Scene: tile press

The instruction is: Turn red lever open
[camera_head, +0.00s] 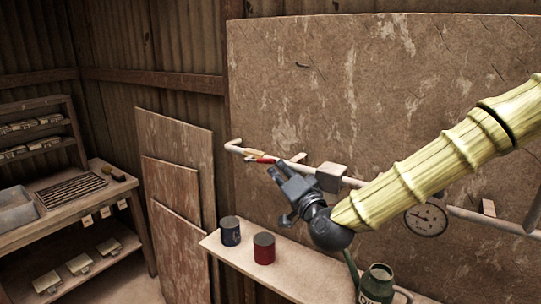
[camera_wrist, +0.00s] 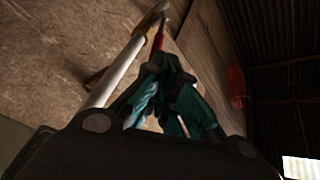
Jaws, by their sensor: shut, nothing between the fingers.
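The red lever (camera_head: 262,160) sits on a pipe (camera_head: 330,176) near the pipe's bent left end, in front of the large brown panel. In the wrist view the lever (camera_wrist: 158,40) shows as a thin red strip just beyond my fingertips, beside the pale pipe (camera_wrist: 122,70). My gripper (camera_head: 273,172) is just below and right of the lever in the head view. Its teal fingers (camera_wrist: 167,62) are shut with nothing between them. I cannot tell whether the fingertips touch the lever.
A shelf (camera_head: 290,274) below holds a blue can (camera_head: 230,231), a red can (camera_head: 264,248) and a green can (camera_head: 377,284). Boards (camera_head: 178,205) lean at the left, beside a workbench (camera_head: 75,215).

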